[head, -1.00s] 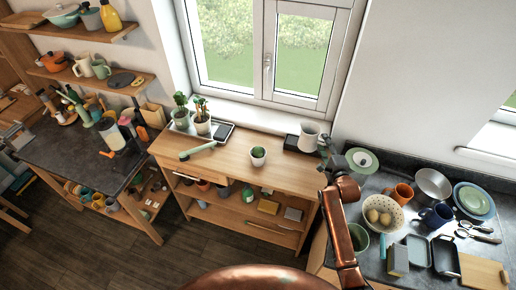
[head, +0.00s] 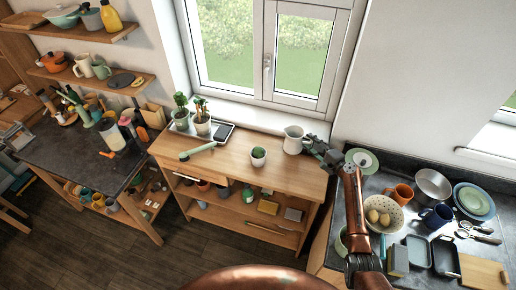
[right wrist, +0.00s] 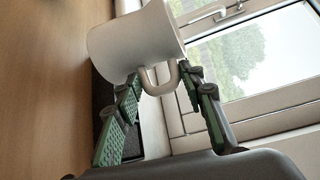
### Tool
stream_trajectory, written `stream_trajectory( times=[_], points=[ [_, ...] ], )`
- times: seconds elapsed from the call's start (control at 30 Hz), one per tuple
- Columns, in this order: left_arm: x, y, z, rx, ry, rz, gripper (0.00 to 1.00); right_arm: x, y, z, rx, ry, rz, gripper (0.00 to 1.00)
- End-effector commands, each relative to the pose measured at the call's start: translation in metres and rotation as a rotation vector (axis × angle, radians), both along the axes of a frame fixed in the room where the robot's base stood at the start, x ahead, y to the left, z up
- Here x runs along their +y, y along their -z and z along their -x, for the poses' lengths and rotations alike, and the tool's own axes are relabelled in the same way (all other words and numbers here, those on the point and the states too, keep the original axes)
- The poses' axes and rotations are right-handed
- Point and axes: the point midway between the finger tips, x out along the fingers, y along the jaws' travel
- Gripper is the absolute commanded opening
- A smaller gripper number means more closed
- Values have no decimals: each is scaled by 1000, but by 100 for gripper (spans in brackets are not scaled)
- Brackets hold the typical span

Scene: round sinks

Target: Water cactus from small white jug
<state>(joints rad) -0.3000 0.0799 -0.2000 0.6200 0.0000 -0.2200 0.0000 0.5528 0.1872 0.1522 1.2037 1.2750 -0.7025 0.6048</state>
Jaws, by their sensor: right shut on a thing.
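The small white jug (head: 293,140) is at the right part of the wooden bench, near the window. My right gripper (head: 313,147) comes from the right and is shut on the jug's handle. In the right wrist view, the jug (right wrist: 133,42) is held by its handle (right wrist: 160,80) between the green-padded fingers, and it looks tilted in that view. The cactus, a small green plant in a white pot (head: 258,158), stands on the bench to the left of the jug, apart from it. I cannot tell the jug's height above the bench. My left gripper is not in view.
Two potted plants (head: 201,124) stand on a tray at the bench's back left. A pale green tool (head: 197,151) lies in front of them. The window (head: 265,60) is behind. The dark counter at right holds a colander (head: 383,213), mugs and plates.

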Motion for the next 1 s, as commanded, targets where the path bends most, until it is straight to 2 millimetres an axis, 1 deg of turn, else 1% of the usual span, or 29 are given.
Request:
stream_trajectory(
  times=[0.03,0.1,0.2,0.3,0.4,0.5,0.77,1.0],
  points=[
    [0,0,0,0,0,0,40,10,-3,-1,-1,-49,-7,0],
    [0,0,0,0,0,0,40,22,-4,1,-2,-118,-6,0],
    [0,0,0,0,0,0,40,37,-8,5,-3,-204,-4,0],
    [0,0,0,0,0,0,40,49,-14,9,-3,-270,-3,0],
    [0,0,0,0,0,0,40,56,-19,12,-3,-307,-3,0],
    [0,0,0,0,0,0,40,59,-20,13,-2,-323,-3,0],
    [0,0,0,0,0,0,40,59,-21,14,-1,-323,-1,0],
    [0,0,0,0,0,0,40,64,-28,14,3,-323,56,0]
  ],
)
